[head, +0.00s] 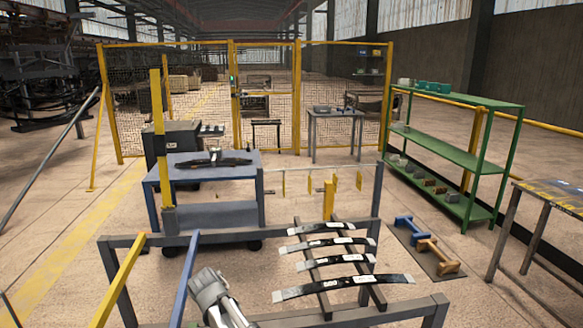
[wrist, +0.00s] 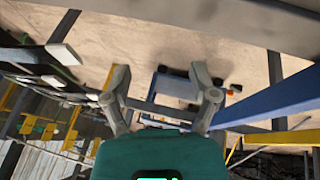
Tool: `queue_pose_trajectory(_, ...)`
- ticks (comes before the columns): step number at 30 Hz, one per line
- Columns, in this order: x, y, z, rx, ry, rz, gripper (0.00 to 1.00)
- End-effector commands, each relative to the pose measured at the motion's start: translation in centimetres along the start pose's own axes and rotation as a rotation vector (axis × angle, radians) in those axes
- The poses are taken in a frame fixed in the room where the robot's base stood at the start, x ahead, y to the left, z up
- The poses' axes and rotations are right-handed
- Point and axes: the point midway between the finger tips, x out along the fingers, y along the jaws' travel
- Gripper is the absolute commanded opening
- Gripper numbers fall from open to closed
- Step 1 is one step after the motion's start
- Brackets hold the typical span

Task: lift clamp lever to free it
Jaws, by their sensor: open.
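A dark leaf spring (head: 220,162) lies on the blue cart (head: 205,180) in the head view. A small upright dark piece (head: 214,153) stands at its middle; it may be the clamp, but it is too small to make out a lever. My gripper (wrist: 160,84) shows in the wrist view with its two grey fingers apart and nothing between them. In the head view my grey arm shows at the bottom, nearer than the cart, and the fingertips cannot be made out. The gripper is apart from the cart.
A grey rack frame (head: 280,320) in front carries several leaf springs (head: 345,284), with a yellow bar (head: 118,280) and a blue bar (head: 185,280) at its left. A yellow post (head: 157,120) stands by the cart. A green shelf (head: 450,150) is at the right.

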Motion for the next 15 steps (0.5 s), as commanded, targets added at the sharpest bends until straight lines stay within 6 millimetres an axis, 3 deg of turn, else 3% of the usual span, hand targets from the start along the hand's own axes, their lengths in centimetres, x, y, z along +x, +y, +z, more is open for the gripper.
queue_pose_trajectory(1,0.7,2.0,1.1,0.015,-0.02,0.0,0.76)
queue_pose_trajectory(6,2.4,7.3,3.7,0.054,-0.087,-0.009,0.76)
queue_pose_trajectory(15,4.3,14.6,8.3,0.111,-0.182,-0.037,0.76)
